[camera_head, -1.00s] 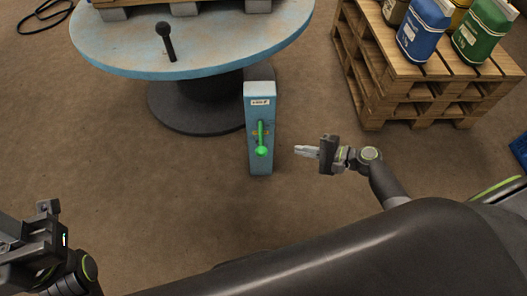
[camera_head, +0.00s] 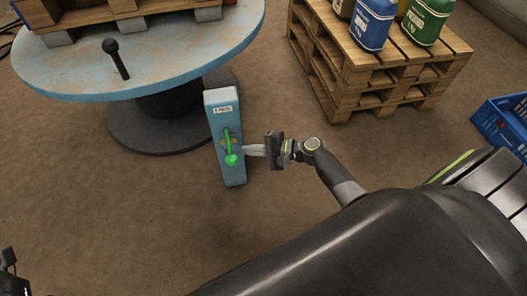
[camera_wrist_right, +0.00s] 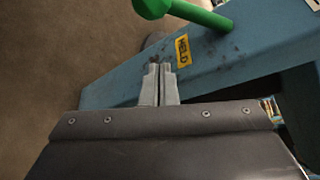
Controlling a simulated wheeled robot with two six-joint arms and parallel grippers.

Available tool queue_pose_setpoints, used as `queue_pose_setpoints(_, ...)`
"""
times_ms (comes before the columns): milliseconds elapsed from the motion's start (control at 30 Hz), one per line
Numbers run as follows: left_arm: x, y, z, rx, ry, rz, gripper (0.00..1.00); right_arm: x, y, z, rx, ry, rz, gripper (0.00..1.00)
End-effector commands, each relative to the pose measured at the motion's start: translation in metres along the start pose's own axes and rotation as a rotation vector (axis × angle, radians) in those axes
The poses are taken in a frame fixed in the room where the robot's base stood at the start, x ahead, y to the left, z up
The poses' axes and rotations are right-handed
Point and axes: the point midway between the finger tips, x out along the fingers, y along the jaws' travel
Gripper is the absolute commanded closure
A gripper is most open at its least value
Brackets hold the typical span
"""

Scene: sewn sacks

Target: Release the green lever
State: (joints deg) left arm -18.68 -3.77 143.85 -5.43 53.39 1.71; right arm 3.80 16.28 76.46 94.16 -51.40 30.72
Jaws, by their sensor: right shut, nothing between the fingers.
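The green lever (camera_head: 230,149) is on the front of a blue post (camera_head: 224,112) beside the round table. Its round knob hangs at the lower end. My right gripper (camera_head: 246,150) is shut and empty, just right of the lever, its fingertips close to the post. In the right wrist view the shut fingers (camera_wrist_right: 160,68) point at the blue post beside a yellow label reading "HELD" (camera_wrist_right: 183,51). The green lever (camera_wrist_right: 195,13) crosses the top there, apart from the fingertips. Part of my left gripper (camera_head: 8,262) shows at the left edge; its fingers are not clear.
A round blue-topped table (camera_head: 170,70) with a black upright stick (camera_head: 117,62) stands behind the post. A wooden pallet stack (camera_head: 365,75) with several containers is at the back right. A blue crate (camera_head: 505,122) is at the right edge. The floor left of the post is clear.

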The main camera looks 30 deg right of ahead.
Motion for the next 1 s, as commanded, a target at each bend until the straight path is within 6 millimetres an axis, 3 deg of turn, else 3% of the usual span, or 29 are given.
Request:
queue_pose_setpoints(133, -0.014, 0.001, 0.001, 0.016, 0.004, -0.012, 0.64, 0.036, 0.003, -0.001, 0.000, -0.004, -0.002, 1.00)
queue_pose_setpoints(500, -0.003, 0.001, 0.001, 0.011, 0.019, -0.025, 0.64, 0.020, 0.000, 0.034, 0.000, -0.001, 0.000, 1.00)
queue_pose_setpoints(1000, -0.005, 0.001, 0.001, 0.011, 0.006, -0.013, 0.64, 0.018, 0.000, 0.038, 0.001, 0.000, 0.002, 1.00)
